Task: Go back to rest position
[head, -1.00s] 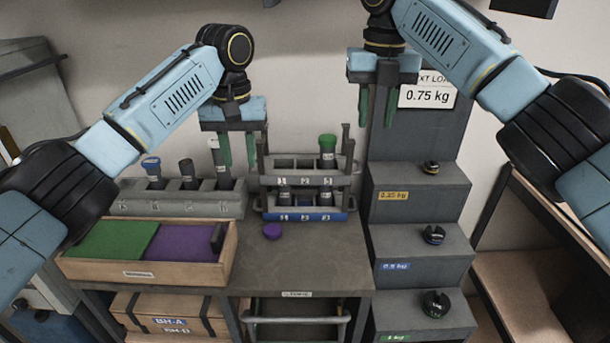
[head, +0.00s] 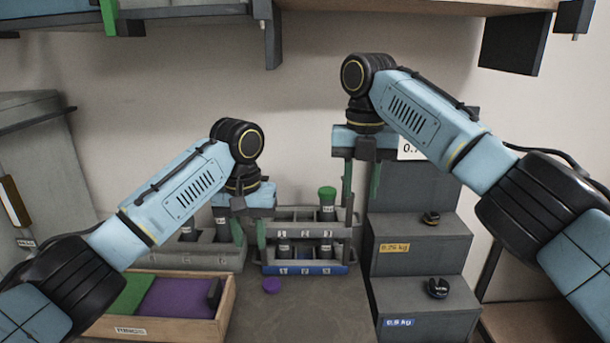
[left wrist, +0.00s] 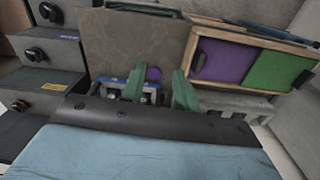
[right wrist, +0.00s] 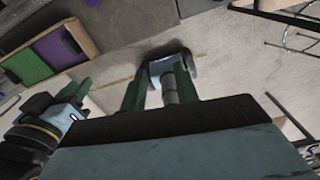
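My left gripper (head: 250,236) hangs pointing down in front of the tube racks, left of the numbered rack. Its two green fingers are apart with nothing between them, and they also show spread in the left wrist view (left wrist: 160,90). My right gripper (head: 361,188) hangs in front of the stepped grey stand, just right of the green-capped tube. Its fingers are apart in the head view and in the right wrist view (right wrist: 158,92). I see nothing held in it. Both arms are bent, with their elbows out to the sides.
A numbered rack (head: 310,268) holds a green-capped tube (head: 327,205). A purple cap (head: 271,285) lies on the table (head: 300,315). A wooden tray (head: 228,305) has green and purple areas. The stepped stand (head: 420,263) carries dark weights. A shelf (head: 200,40) overhangs above.

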